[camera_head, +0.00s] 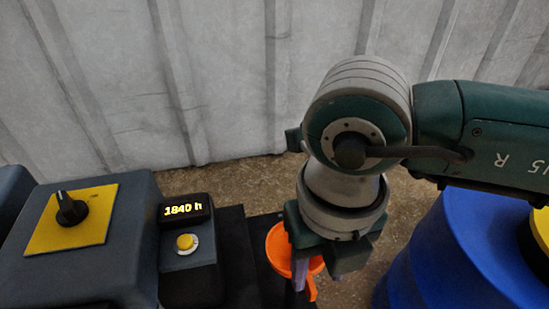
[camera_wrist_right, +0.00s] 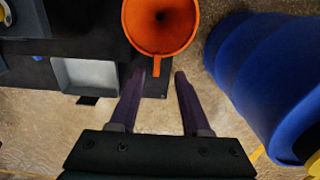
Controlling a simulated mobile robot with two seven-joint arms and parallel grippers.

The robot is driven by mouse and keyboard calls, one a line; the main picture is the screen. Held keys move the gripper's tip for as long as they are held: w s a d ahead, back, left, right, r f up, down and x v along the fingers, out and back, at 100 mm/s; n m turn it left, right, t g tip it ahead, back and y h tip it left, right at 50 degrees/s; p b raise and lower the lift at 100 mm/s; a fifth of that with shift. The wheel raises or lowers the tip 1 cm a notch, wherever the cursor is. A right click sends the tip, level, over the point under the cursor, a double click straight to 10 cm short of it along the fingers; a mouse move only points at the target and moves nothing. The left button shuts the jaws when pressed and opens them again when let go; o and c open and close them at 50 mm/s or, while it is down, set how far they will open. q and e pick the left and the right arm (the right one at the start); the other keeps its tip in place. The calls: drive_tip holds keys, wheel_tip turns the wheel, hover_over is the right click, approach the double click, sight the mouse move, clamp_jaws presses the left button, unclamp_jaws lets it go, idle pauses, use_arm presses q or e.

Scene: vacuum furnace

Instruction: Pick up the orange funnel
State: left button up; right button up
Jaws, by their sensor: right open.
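The orange funnel (camera_head: 277,248) stands mouth up at the right edge of the dark bench in the head view, partly hidden behind my right gripper (camera_head: 300,272). In the right wrist view the funnel (camera_wrist_right: 160,25) shows its open mouth and dark hole at the top of the picture, with a small tab or handle towards me. My right gripper (camera_wrist_right: 160,80) is open, its two purple fingers pointing at the funnel. My left gripper is in neither view.
A blue barrel (camera_head: 450,250) stands close on the right of the gripper. A pale square recess (camera_wrist_right: 88,75) lies left of the fingers.

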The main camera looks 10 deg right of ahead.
sight(312, 286)
drive_tip(key=f, duration=0.1)
drive_tip(key=f+b, duration=0.1)
drive_tip(key=f, duration=0.1)
drive_tip(key=shift+a, duration=0.3)
drive_tip(key=shift+f+b, duration=0.25)
drive_tip(key=shift+b, duration=0.15)
wheel_tip(312, 286, down, 4)
drive_tip(key=b, duration=0.4)
drive_tip(key=shift+f, duration=0.25)
drive_tip(key=shift+d, duration=0.1)
drive_tip(key=shift+c, duration=0.4)
clamp_jaws()
drive_tip(key=shift+w, duration=0.1)
